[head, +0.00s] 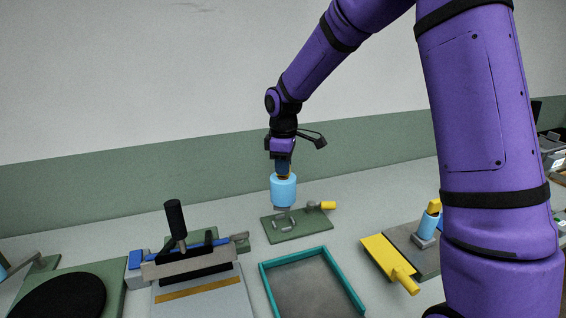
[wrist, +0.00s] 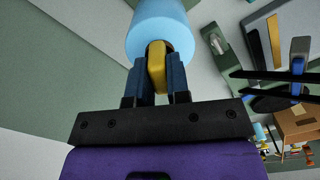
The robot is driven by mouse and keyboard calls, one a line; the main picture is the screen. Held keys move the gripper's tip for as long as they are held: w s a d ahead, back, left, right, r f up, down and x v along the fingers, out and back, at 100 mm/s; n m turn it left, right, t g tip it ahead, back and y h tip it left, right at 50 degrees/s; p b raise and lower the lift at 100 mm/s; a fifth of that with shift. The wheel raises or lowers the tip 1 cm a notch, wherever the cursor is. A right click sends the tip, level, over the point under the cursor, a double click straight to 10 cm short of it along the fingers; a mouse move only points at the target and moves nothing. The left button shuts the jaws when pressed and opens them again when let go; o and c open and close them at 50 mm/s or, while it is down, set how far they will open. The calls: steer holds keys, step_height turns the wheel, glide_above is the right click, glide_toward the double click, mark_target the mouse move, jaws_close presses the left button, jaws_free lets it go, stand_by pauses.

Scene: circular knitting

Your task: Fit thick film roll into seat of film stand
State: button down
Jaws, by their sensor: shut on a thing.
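The thick film roll is a light blue cylinder (head: 283,191) with a yellow core end on top. It hangs upright below my gripper (head: 283,173), which is shut on the yellow end. In the wrist view, the two dark blue fingers of my gripper (wrist: 158,72) pinch the yellow end, and the blue roll (wrist: 160,25) extends beyond them. The film stand (head: 276,231) is a green plate with grey fittings and a yellow-ended part. The roll is over the stand's grey fittings in the head view. Whether it touches them cannot be told; the seat is partly hidden behind it.
A teal-rimmed tray (head: 295,257) lies in front of the stand. A press-like device with a black handle (head: 175,222) is at left. At right are a yellow tool (head: 385,258) and a smaller blue roll (head: 427,229) with a yellow top. A wall (head: 150,90) rises behind.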

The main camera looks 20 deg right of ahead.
mark_target(284, 181)
steer(key=shift+f, duration=2.95)
stand_by(2.0)
steer(key=shift+r, duration=0.1)
stand_by(2.4)
steer(key=shift+r, duration=0.25)
stand_by(0.3)
